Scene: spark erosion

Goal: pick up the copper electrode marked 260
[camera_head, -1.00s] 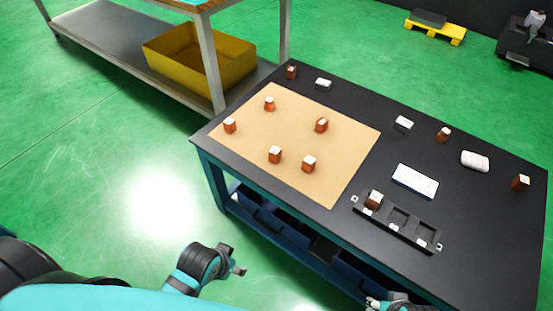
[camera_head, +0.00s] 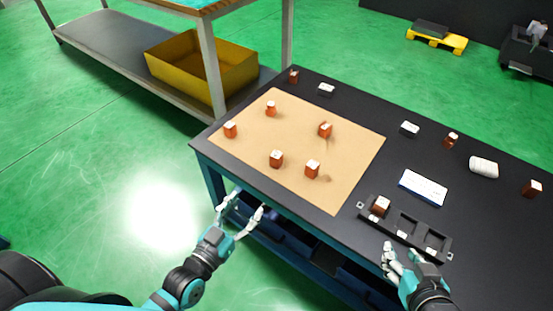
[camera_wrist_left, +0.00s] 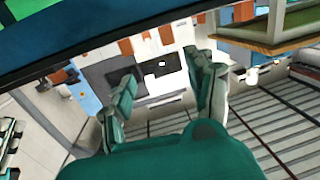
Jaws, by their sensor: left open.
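Several copper electrodes with pale tops stand on the tan mat (camera_head: 349,178): back left (camera_head: 271,108), left (camera_head: 230,129), right (camera_head: 325,129), front middle (camera_head: 276,158) and front right (camera_head: 312,169). Others stand on the black table top at the back (camera_head: 293,76), right (camera_head: 451,139) and far right (camera_head: 532,188). Another electrode (camera_head: 380,205) sits in the left pocket of a black holder (camera_head: 419,223). Their marks are too small to read. My left gripper (camera_head: 240,208) is open and empty before the table's front edge; its spread fingers show in the left wrist view (camera_wrist_left: 162,75). My right gripper (camera_head: 398,256) is near the holder's front; its opening is unclear.
A white-and-blue card (camera_head: 423,187), a white rounded item (camera_head: 484,167) and small pale-topped blocks (camera_head: 326,90) (camera_head: 409,129) lie on the table. A shelf with a yellow bin (camera_head: 225,78) stands behind left. Green floor is free at left.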

